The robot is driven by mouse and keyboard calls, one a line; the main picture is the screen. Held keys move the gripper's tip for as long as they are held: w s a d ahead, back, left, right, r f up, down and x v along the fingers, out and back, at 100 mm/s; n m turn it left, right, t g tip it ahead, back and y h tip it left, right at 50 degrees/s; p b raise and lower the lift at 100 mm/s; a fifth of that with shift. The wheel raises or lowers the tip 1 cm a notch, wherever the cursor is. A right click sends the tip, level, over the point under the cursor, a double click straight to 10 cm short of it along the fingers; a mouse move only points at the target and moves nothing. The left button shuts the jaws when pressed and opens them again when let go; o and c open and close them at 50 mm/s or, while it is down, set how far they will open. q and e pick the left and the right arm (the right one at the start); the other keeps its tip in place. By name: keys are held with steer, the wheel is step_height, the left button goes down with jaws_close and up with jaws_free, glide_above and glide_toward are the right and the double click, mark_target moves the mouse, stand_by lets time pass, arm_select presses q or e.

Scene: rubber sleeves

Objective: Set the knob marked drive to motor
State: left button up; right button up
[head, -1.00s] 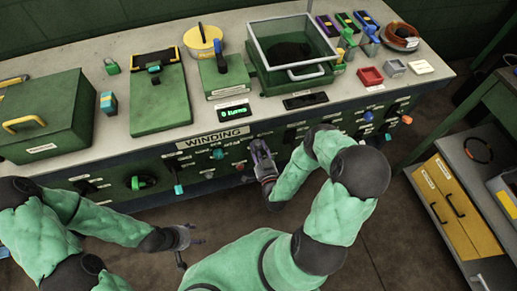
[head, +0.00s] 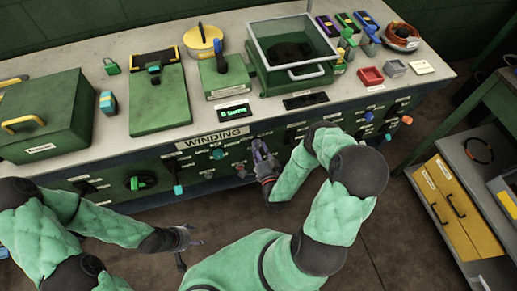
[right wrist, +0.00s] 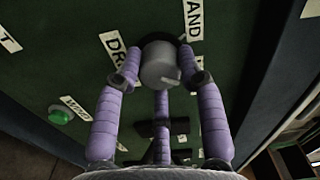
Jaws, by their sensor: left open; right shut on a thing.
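In the right wrist view a grey round knob (right wrist: 158,66) sits on the dark green panel, beside a label starting "DR" (right wrist: 114,48), the rest of which is hidden. Another label, ending in "AND" (right wrist: 193,18), is above it. My right gripper (right wrist: 160,75) has its purple fingers closed around this knob; its pointer direction is hard to tell. In the head view my right gripper (head: 263,155) is at the bench front, right of the "WINDING" sign (head: 213,138), and hides the knob. My left gripper (head: 193,237) is open and empty, low in front of the bench.
Other knobs line the bench front. A small green-lit display (head: 234,113) sits on the bench top (head: 110,145). The floor ahead of the bench is clear.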

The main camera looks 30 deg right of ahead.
stand_by(0.5)
steer(key=o, duration=1.2)
steer(key=shift+c, duration=0.2)
steer(key=v, duration=1.2)
steer(key=shift+f, duration=0.1)
